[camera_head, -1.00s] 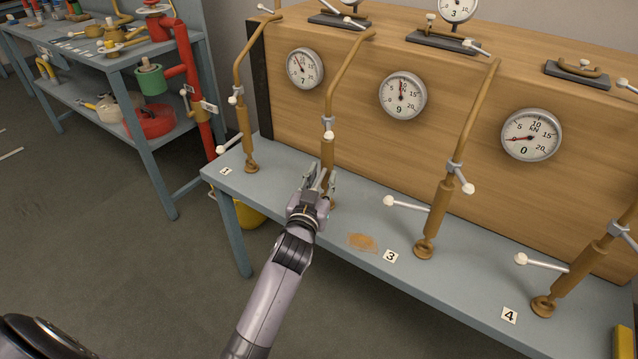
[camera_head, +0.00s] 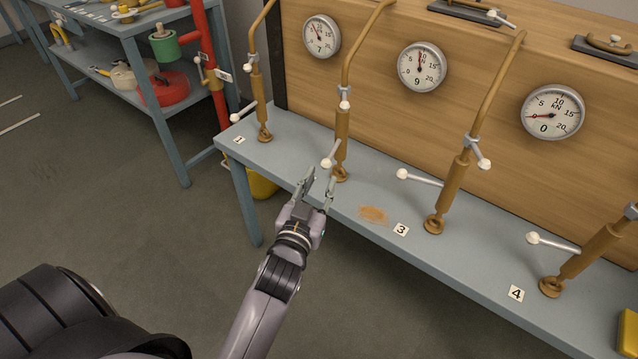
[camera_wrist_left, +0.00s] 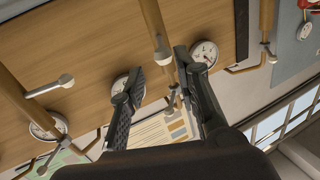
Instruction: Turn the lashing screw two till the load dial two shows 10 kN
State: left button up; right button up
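Lashing screw two (camera_head: 341,138) is the upright brown turnbuckle between the first screw and the one labelled 3. Its white handle with a ball end (camera_head: 329,158) sticks out low on the front. My left gripper (camera_head: 319,184) is open and empty just in front of that handle, apart from it. In the left wrist view the open fingers (camera_wrist_left: 158,68) stand either side of a white ball knob (camera_wrist_left: 162,57) lying beyond them. Dials reading 7 (camera_head: 321,37), 9 (camera_head: 421,67) and 0 (camera_head: 552,112) are on the wooden box; their pairing with screws is unlabelled. My right gripper is out of view.
The first screw (camera_head: 258,100), third screw (camera_head: 450,195) and fourth screw (camera_head: 585,258) stand along the grey bench (camera_head: 390,262), with handles projecting forward. An orange stain (camera_head: 373,214) marks clear bench beside label 3 (camera_head: 401,230). Floor in front is open.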

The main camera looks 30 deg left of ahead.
aim_at(334, 147)
pick_arm(q)
jog(key=shift+c, duration=0.4)
